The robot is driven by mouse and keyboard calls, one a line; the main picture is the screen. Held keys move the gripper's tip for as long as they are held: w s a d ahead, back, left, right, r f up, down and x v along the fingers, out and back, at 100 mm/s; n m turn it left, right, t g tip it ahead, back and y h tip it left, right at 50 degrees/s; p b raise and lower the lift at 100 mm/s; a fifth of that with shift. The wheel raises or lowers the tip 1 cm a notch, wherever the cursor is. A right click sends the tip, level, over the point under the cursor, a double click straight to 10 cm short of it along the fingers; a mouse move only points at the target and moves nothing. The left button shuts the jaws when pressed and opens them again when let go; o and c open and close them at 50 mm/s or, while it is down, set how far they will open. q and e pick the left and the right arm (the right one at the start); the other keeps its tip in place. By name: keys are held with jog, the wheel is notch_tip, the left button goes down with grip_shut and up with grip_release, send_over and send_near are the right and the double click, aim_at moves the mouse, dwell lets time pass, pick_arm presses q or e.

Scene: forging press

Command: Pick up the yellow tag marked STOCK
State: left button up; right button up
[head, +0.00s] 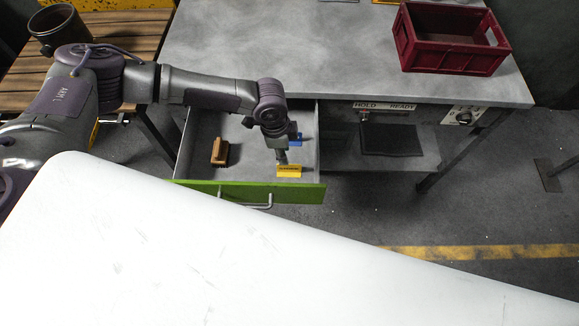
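A yellow tag (289,171) lies in the open drawer with the green front (292,193), near its front right. Dark marking shows on the tag, but it is too small to read. My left gripper (282,160) points down into the drawer right at the tag's back edge. Its fingers are small and partly hidden by the wrist, so I cannot tell whether they are open or shut, or whether they touch the tag. A blue tag-like piece (295,139) is behind the gripper, partly hidden by it. My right gripper is not in view.
A wooden brush (220,152) lies at the drawer's left. A dark red crate (452,50) stands on the grey workbench (260,40). A dark pad (391,140) is on the lower shelf, right of the drawer. A brown cup (55,27) stands on the slatted table at left.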

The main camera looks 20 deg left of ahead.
aim_at(289, 165)
pick_arm(q)
jog(key=f, duration=0.3)
jog(key=d+f, duration=0.1)
jog(key=f, duration=0.4)
jog(key=shift+w+d+f, duration=0.2)
jog(key=shift+w+f, duration=0.2)
grip_shut()
